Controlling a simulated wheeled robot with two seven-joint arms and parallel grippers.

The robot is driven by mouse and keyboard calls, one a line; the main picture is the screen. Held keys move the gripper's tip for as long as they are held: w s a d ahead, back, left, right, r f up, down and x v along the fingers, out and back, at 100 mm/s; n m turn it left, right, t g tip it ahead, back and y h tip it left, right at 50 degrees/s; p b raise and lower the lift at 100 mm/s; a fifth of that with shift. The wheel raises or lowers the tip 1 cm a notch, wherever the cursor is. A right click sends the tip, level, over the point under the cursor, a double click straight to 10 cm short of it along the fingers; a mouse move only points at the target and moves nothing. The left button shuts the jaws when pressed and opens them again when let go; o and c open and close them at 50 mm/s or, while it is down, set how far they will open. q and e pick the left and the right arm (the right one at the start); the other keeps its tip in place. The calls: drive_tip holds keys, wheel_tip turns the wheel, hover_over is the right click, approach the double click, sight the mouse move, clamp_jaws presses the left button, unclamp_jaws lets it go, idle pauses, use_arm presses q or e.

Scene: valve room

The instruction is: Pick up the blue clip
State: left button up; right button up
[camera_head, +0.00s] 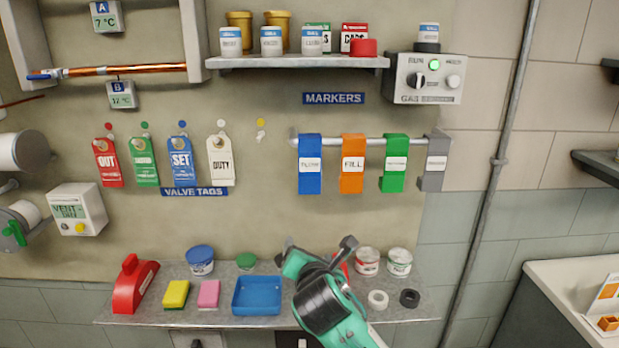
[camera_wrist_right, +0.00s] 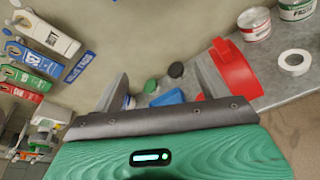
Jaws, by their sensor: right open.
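The blue clip (camera_head: 310,165) hangs at the left end of a grey rail on the wall, with a white label on its front. An orange clip (camera_head: 352,164), a green clip (camera_head: 394,164) and a grey clip (camera_head: 435,162) hang to its right. My right gripper (camera_head: 318,244) is open and empty, below the blue clip in the head view and apart from it. In the right wrist view its two fingers (camera_wrist_right: 163,85) are spread. The blue clip is not recognisable in that view. My left gripper is not in view.
Below, a shelf holds a blue tray (camera_head: 257,296), a red block-shaped thing (camera_head: 134,285), sponges, cans and tape rolls. A red object (camera_wrist_right: 236,70) shows beside the right finger in the wrist view. Valve tags (camera_head: 182,161) hang left of the rail; a jar shelf (camera_head: 297,62) is above.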

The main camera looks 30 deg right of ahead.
sight(310, 180)
wheel_tip(310, 180, up, 11)
drive_tip(key=w+d+n+t+h, duration=0.2)
drive_tip(key=w+n+h, duration=0.1)
drive_tip(key=n, duration=0.2)
drive_tip(key=p+x, duration=0.2)
drive_tip(key=x, duration=0.6)
drive_tip(key=shift+w+d+f, duration=0.1)
drive_tip(key=shift+d, duration=0.2)
drive_tip(key=p+x, duration=0.2)
drive_tip(key=x, duration=0.2)
drive_tip(key=shift+w+d+f+p, duration=0.1)
drive_tip(key=shift+w+f+p, duration=0.2)
drive_tip(key=shift+p, duration=0.1)
drive_tip(key=shift+w+d+f, duration=0.1)
drive_tip(key=shift+w+d, duration=0.05)
drive_tip(key=shift+w, duration=0.1)
drive_tip(key=c, duration=1.1)
